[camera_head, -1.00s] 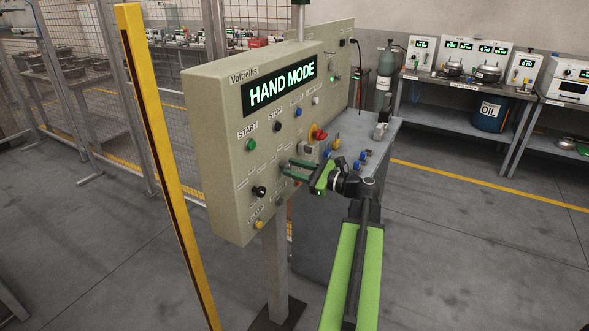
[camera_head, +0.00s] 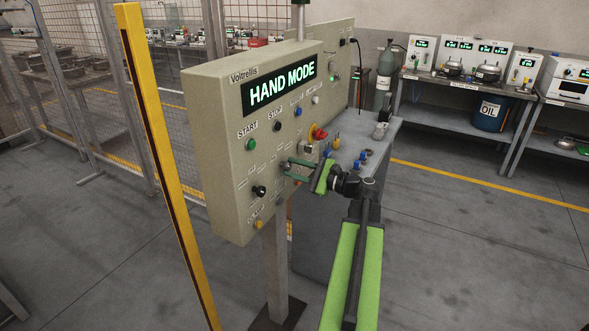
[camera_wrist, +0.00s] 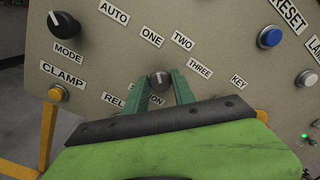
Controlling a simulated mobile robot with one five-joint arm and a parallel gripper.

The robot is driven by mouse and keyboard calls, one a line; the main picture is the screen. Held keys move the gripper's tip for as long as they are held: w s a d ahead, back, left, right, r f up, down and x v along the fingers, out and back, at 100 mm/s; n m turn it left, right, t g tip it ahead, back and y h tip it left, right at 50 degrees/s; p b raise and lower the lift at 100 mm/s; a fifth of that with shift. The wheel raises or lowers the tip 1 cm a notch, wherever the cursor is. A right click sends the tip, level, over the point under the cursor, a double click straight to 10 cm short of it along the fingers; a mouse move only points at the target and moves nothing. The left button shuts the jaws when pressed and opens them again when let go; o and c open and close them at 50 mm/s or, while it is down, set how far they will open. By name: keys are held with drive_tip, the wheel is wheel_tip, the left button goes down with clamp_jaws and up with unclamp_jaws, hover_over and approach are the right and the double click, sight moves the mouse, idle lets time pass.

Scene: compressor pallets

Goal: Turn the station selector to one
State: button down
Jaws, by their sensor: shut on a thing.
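The station selector (camera_wrist: 160,80) is a small dark round knob with a pale mark, in the middle of the wrist view. The mark seems to point up, roughly toward the ONE label (camera_wrist: 153,34). The TWO label (camera_wrist: 182,40) and THREE label (camera_wrist: 200,70) lie to its right. The label below is partly hidden by my gripper. My gripper (camera_wrist: 160,88) has its two green fingers on either side of the knob, shut on it. In the head view my gripper (camera_head: 287,170) reaches the panel face, and the knob is mostly hidden between the fingers.
The control panel (camera_head: 217,150) shows HAND MODE on its display (camera_head: 280,87). The black mode knob (camera_wrist: 63,23) and yellow clamp button (camera_wrist: 58,93) are to the left; a blue button (camera_wrist: 270,37) is at right. A yellow post (camera_head: 160,150) stands left of the panel.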

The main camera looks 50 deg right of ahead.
drive_tip(key=c, duration=1.1)
unclamp_jaws()
drive_tip(key=shift+o, duration=0.2)
drive_tip(key=shift+s, duration=0.1)
drive_tip(key=v, duration=1.7)
drive_tip(key=shift+s, duration=0.15)
